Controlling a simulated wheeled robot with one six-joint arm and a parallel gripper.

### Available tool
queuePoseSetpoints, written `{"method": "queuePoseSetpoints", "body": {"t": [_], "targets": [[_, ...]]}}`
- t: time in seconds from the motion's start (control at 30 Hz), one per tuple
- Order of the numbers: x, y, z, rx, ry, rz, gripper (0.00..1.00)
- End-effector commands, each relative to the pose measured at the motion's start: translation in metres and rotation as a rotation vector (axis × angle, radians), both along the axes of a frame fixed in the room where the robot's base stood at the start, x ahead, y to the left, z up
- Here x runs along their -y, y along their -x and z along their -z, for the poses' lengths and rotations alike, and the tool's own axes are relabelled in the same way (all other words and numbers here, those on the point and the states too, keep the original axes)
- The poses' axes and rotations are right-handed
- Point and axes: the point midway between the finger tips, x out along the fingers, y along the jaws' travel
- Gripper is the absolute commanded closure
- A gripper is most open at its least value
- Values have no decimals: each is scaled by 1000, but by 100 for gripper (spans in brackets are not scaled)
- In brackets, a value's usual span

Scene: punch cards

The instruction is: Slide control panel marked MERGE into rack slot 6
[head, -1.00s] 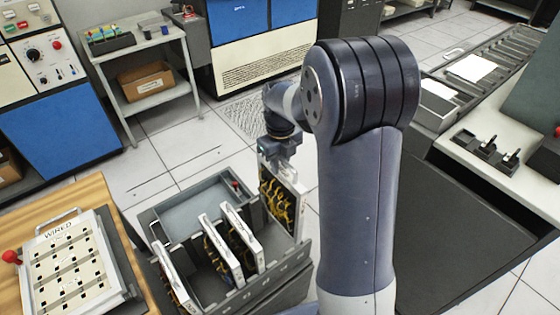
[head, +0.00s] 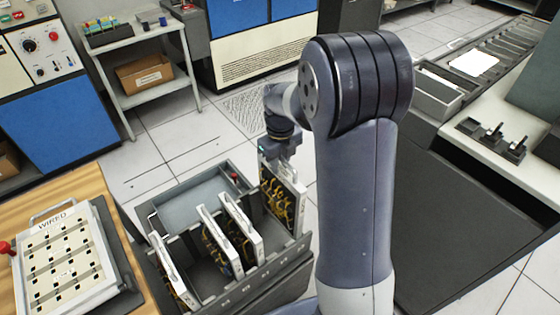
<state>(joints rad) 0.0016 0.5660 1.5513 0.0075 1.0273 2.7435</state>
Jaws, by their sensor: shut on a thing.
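My gripper (head: 279,158) points down, shut on the top of a panel (head: 283,198) with a pale frame and yellow wiring on its face. The panel is upright at the right end of the grey slotted rack (head: 262,286). Its lower edge meets the rack's right part in the picture; I cannot tell how deep it sits. No MERGE label is readable on it. Several similar panels stand in the rack to its left, two close together (head: 240,228) and one at the left end (head: 172,270). Slot marks on the rack's front are too small to read.
A grey tray section (head: 190,198) lies behind the rack. A board marked WIRED (head: 68,262) lies on the wooden table (head: 90,185) at left. My arm's thick link hides the area right of the rack. A card conveyor (head: 490,60) runs at upper right.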

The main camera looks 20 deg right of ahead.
Motion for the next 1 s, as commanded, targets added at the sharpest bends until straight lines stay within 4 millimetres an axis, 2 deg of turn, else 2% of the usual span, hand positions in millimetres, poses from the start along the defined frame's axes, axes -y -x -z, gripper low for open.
{"method": "queuePoseSetpoints", "body": {"t": [0.37, 1.0], "targets": [[0, -1, 0, 5, 0, 0, 100], [0, -1, 30, 5, 0, 0, 100]]}}
